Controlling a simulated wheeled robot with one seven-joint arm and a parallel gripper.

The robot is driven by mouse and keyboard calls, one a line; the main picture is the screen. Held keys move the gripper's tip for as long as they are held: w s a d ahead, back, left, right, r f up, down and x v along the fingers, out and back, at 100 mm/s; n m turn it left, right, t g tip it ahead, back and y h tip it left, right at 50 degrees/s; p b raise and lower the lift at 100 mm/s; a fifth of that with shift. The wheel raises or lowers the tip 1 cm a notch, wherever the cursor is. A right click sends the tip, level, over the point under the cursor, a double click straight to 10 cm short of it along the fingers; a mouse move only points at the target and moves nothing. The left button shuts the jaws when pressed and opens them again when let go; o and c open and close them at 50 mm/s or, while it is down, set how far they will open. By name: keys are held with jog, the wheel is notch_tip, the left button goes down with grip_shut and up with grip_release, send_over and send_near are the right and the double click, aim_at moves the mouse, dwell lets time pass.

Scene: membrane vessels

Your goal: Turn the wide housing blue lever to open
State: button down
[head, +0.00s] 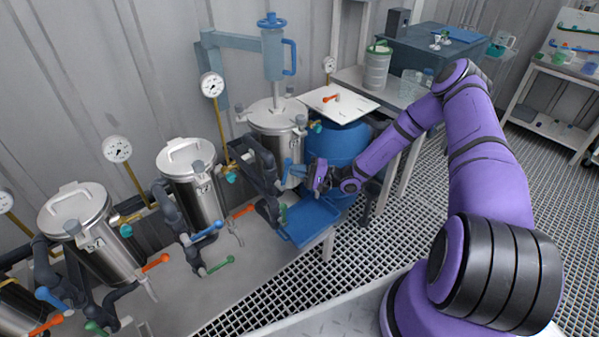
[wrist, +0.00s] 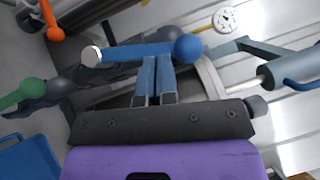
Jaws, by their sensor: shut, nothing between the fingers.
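The wide housing (head: 277,122) is a steel vessel with a clamped lid, beside the blue barrel. Its blue lever (wrist: 135,53) lies nearly level across the wrist view, with a round blue knob (wrist: 188,48) at the right end and a pale pivot cap at the left. My gripper (head: 291,168) is in front of the lower part of the housing. In the wrist view its two blue fingers (wrist: 154,62) are shut together and empty. Their tips are right at the lever bar, left of the knob; I cannot tell whether they touch it. In the head view the lever is hard to separate from the fingers.
An orange lever (wrist: 54,28) and a green lever (wrist: 22,95) are left of the fingers. A blue tray (head: 309,220) lies below my gripper. The blue barrel (head: 338,150) stands close on the right. Narrower steel vessels (head: 190,175) line the bench leftward. Grated floor is clear in front.

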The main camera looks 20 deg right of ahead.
jog(key=shift+s+a+r+n+g+h, duration=0.25)
jog(key=shift+a+r+n, duration=0.2)
jog(key=shift+a+n, duration=0.25)
jog(key=shift+a, duration=0.15)
dwell(0.3)
jog(key=w+d+r+v, duration=0.1)
jog(key=w+v, duration=0.1)
jog(key=v, duration=1)
jog(key=shift+d, duration=0.55)
